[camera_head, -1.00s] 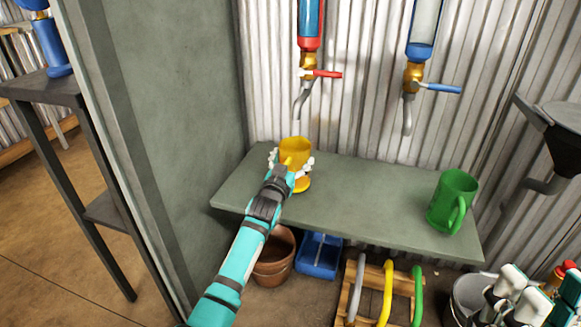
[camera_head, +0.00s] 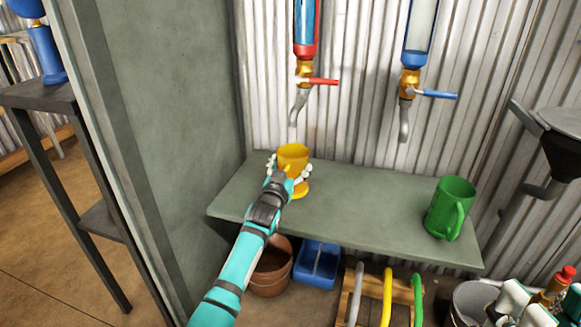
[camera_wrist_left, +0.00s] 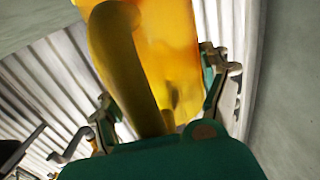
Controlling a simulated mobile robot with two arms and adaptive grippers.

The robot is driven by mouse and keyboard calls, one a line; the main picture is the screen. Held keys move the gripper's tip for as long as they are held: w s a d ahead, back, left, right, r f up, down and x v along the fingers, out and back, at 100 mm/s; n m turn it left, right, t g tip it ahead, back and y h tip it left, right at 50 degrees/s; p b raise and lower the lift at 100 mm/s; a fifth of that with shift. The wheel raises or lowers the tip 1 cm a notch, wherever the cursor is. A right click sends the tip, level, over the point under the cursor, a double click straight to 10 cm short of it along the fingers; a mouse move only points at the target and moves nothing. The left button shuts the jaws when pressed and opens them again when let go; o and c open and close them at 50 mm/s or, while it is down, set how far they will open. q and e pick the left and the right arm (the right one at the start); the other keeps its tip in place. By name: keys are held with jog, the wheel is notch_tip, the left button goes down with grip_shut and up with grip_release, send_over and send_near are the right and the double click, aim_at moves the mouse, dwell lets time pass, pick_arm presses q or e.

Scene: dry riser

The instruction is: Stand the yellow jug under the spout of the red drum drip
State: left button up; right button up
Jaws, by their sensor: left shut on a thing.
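The yellow jug (camera_head: 293,153) is upright at the left part of the grey-green shelf (camera_head: 350,205), below the bent spout (camera_head: 297,105) of the red drum drip (camera_head: 305,50). My left gripper (camera_head: 287,172) is shut on the jug from the front. In the left wrist view the jug (camera_wrist_left: 175,50) fills the middle, its handle toward the camera, with the fingers (camera_wrist_left: 165,100) at both sides. I cannot tell whether the jug's base touches the shelf.
A blue drum drip (camera_head: 425,35) hangs to the right, with a green jug (camera_head: 449,210) on the shelf's right end. A grey wall panel (camera_head: 155,100) stands close on the left. A blue tray (camera_head: 318,265), a terracotta pot (camera_head: 270,275) and coloured hoops (camera_head: 387,290) are below.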

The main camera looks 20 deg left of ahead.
pick_arm(q)
jog(key=shift+f, duration=0.2)
jog(key=o, duration=1.1)
jog(key=shift+o, duration=0.2)
jog(key=shift+s, duration=0.1)
